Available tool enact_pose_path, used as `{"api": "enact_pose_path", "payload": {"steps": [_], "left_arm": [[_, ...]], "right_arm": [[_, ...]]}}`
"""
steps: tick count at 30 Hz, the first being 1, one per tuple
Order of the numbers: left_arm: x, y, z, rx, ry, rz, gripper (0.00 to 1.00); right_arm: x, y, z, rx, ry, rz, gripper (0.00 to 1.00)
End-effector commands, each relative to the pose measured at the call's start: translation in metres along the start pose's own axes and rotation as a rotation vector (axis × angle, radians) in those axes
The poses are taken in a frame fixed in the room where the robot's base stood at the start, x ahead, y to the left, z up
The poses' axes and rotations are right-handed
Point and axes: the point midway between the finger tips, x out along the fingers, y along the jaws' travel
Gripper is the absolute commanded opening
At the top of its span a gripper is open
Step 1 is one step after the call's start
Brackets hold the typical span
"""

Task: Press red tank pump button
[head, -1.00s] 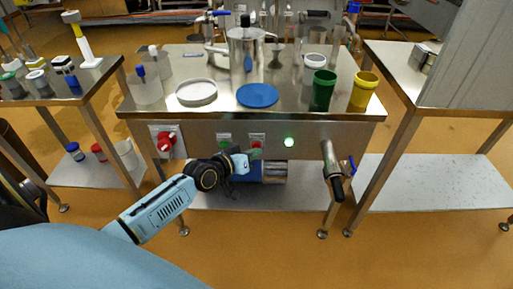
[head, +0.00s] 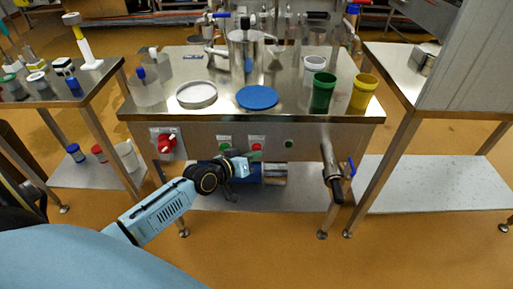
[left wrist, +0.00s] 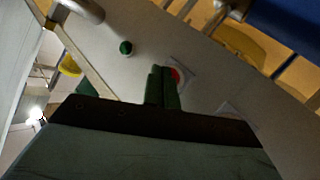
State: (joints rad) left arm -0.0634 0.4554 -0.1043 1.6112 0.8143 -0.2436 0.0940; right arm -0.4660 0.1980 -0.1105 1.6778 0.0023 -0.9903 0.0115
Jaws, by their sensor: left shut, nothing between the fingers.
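The red pump button (head: 257,147) sits on a pale plate on the front panel of the steel tank table. It also shows in the left wrist view (left wrist: 176,75), partly covered by my fingers. My left gripper (head: 256,155) is shut and empty, its green fingertips just below the red button in the head view. In the left wrist view the shut fingers (left wrist: 162,72) overlap the button's edge; whether they touch it I cannot tell. The round green indicator lamp (head: 289,144) to the right is dark. My right gripper is not in view.
A green button (head: 224,146) and a red rotary switch (head: 166,143) sit left of the red button. A steel outlet valve (head: 331,172) sticks out at the right. Cups and a blue lid (head: 257,97) stand on top.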

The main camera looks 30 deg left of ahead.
Motion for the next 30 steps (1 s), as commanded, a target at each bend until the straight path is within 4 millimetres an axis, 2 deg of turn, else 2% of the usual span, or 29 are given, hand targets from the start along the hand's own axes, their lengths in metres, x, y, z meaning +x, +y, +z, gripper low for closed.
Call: {"api": "enact_pose_path", "payload": {"steps": [3, 15, 30], "left_arm": [[-0.005, 0.004, 0.002, -0.001, -0.002, 0.001, 0.0], [-0.008, 0.006, 0.006, -0.001, -0.002, 0.001, 0.0], [-0.04, 0.029, 0.027, -0.001, -0.003, 0.0, 0.0]], "right_arm": [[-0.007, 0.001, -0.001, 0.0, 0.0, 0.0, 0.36], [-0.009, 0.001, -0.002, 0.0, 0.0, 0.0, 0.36], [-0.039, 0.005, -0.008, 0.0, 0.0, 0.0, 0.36]]}}
